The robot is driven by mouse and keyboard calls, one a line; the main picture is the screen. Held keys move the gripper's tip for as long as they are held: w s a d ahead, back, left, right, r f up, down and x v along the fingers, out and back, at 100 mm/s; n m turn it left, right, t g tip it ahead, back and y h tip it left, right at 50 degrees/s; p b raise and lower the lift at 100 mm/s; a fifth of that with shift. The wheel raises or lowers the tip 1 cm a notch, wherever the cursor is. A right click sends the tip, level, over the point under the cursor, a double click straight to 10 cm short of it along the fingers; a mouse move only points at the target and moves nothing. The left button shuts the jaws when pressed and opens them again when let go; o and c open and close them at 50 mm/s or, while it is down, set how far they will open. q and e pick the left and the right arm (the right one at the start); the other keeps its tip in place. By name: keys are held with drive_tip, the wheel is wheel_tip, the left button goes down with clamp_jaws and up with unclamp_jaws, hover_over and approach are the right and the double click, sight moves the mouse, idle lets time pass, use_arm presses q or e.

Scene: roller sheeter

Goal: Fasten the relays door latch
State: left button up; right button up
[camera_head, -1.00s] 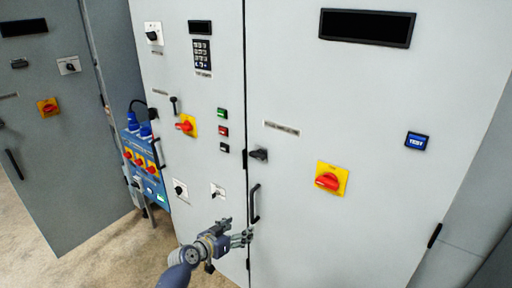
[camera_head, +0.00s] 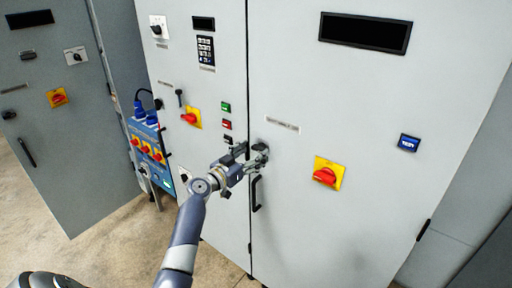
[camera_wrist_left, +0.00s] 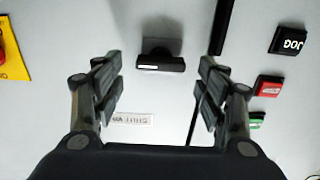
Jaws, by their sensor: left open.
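The black door latch (camera_head: 261,147) sits on the pale grey cabinet door (camera_head: 370,100), near its left edge. In the left wrist view the latch (camera_wrist_left: 160,61) shows as a dark bar lying across the picture on a round base. My left gripper (camera_head: 258,158) is at the latch in the head view. In the left wrist view its fingers are spread wide, one on each side of the latch, with clear gaps. The fingers partly hide the latch area in the head view. My right gripper is not in view.
A black door handle (camera_head: 256,194) is just below the gripper. Green (camera_head: 226,107) and red (camera_head: 227,125) buttons are on the panel to the left. A red rotary switch (camera_head: 325,175) on yellow is to the right. A blue socket box (camera_head: 148,152) stands farther left.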

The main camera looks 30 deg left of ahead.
sight(260, 149)
use_arm(q)
drive_tip(key=shift+w+d, duration=0.1)
drive_tip(key=shift+w, duration=1.1)
drive_tip(key=c, duration=1.1)
